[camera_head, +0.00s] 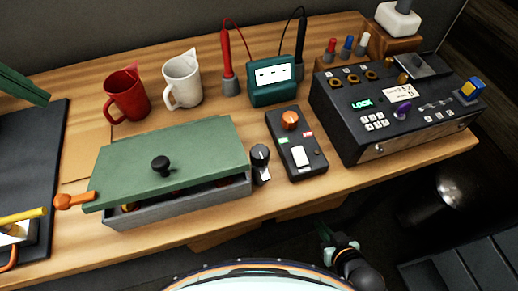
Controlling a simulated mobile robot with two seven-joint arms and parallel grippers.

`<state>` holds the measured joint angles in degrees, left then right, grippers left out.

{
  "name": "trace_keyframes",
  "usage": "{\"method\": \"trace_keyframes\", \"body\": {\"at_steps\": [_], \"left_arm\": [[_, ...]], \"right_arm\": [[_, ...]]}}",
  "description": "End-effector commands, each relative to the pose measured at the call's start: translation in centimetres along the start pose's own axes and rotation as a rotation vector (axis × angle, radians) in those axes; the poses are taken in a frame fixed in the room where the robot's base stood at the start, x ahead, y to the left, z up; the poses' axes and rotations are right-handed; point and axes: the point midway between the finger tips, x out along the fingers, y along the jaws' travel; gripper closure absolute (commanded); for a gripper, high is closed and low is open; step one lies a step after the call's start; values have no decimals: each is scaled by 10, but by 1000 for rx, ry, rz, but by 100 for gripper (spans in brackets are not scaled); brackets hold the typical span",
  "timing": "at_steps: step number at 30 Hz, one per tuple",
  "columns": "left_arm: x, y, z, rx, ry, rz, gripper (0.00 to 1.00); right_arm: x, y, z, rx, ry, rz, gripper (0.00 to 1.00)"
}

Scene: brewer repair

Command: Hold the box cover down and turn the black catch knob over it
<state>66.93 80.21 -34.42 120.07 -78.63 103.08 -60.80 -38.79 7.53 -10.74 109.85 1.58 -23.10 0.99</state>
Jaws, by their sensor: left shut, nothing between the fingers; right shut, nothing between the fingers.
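The green box cover (205,148) lies on the grey box (185,206). It sits tilted, with a dark gap along the front where some contents show. A black knob handle (160,165) stands on the cover. The black catch knob (260,154) with a white pointer is beside the box's right end, and its pointer faces the front, off the cover. My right gripper (323,233) is shut and empty below the table's front edge.
An orange catch (75,200) is at the box's left end. A red mug (126,96) and a white mug (183,80) stand behind. A black switch box (296,145), a green meter (273,84) and a large black console (390,110) are to the right.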

Motion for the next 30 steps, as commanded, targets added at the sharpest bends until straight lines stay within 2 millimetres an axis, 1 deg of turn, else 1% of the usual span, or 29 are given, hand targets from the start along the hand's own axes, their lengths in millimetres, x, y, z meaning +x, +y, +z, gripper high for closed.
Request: {"method": "trace_keyframes", "body": {"at_steps": [1, 3, 18, 21, 30], "left_arm": [[-8, 2, 1, 0, 0, 0, 100], [-13, 4, 1, 0, 0, -1, 100], [-51, 15, 6, -1, 0, -1, 100], [-54, 16, 6, 0, 0, -1, 100], [-52, 15, 6, 0, 0, -1, 100]], "right_arm": [[-5, 0, -7, 0, 4, 0, 100], [-9, 0, -11, 0, 8, 1, 100], [-33, -1, -36, 0, 7, 4, 100], [-34, -1, -38, 0, 6, 4, 100], [-33, -1, -36, 0, 4, 4, 100]]}}
